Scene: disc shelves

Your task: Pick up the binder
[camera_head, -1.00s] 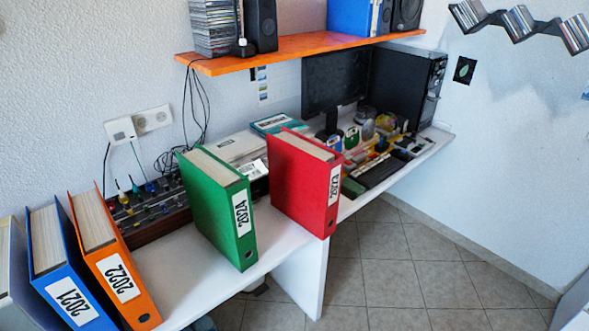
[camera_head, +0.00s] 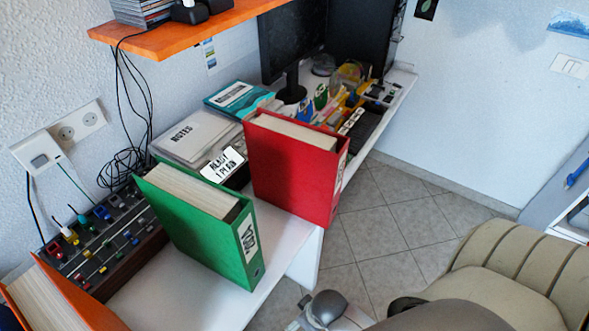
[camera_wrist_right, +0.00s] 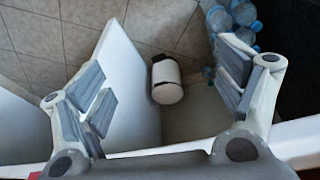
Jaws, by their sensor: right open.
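Three binders stand on the white desk in the head view: a red one (camera_head: 290,175) in the middle, a green one (camera_head: 205,228) left of it, and an orange one (camera_head: 55,295) cut off at the lower left corner. The green binder's spine label faces front. My right gripper (camera_wrist_right: 163,88) is open and empty in the right wrist view, with its fingers wide apart above the desk's front edge and floor. A grey part, seemingly of my right arm, shows at the bottom of the head view, below and apart from the red binder. My left gripper is out of view.
Behind the binders are a mixer (camera_head: 105,240), a notes box (camera_head: 192,135), a monitor (camera_head: 300,40) and an orange shelf (camera_head: 190,28) above. A beige chair (camera_head: 525,260) stands at the lower right. Below the desk are a white cylinder (camera_wrist_right: 167,82) and bottles (camera_wrist_right: 240,18).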

